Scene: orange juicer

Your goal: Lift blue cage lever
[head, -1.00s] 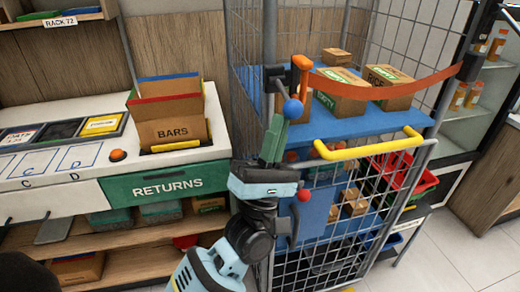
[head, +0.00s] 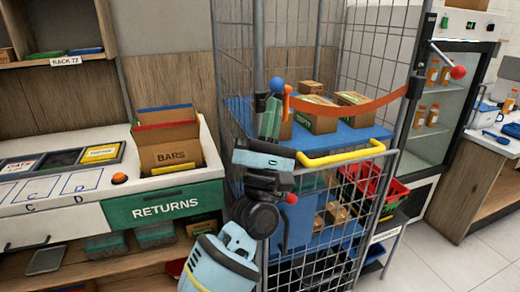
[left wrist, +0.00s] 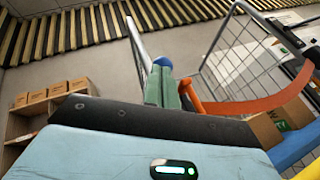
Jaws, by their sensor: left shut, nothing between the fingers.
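The blue ball knob (head: 277,84) of the lever is at the cage's front left post, level with the top of the orange strap holder (head: 287,100). My left gripper (head: 270,112) is upright, its green fingers closed together and empty just below the knob. The left wrist view also shows the blue knob (left wrist: 162,63) just beyond the fingertips (left wrist: 162,85). Whether they touch is unclear. The lever's arm is mostly hidden behind the fingers. The wire roll cage (head: 340,225) has a blue shelf and a yellow handle (head: 342,154). My right gripper is not in view.
A red ball knob (head: 291,198) is low beside my wrist. The returns counter (head: 165,205) with a BARS box (head: 168,155) stands left. A fridge (head: 440,110) stands right.

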